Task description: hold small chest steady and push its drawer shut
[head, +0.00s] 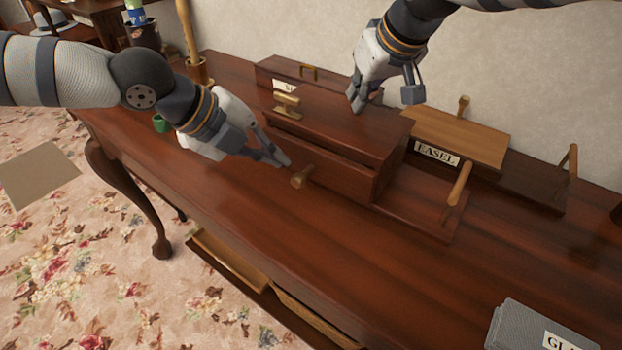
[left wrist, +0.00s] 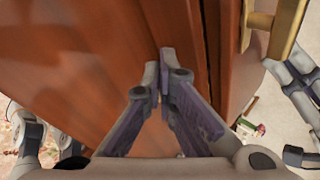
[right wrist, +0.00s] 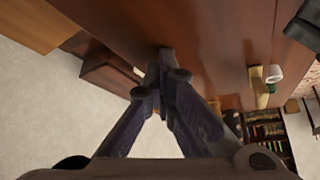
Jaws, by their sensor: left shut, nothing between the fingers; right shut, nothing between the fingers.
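The small chest (head: 340,125) is dark red-brown wood and stands on the table, with a brass handle (head: 287,105) near its left end. Its drawer (head: 340,178) stands a little out on the near side, with a dark gap above it and a round wooden knob (head: 302,177). My left gripper (head: 285,160) is shut and empty, fingertips close to the drawer's left end near the knob; contact is unclear. The left wrist view shows the fingertips (left wrist: 165,65) by brown wood. My right gripper (head: 356,106) is shut and empty, pointing down at the chest's top, apparently touching it.
A box labelled EASEL (head: 455,135) with a tan lid stands right of the chest. A tray with an upright wooden handle (head: 459,184) adjoins the chest's right end. A grey box (head: 535,330) lies front right. The table (head: 300,240) is clear in front of the chest.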

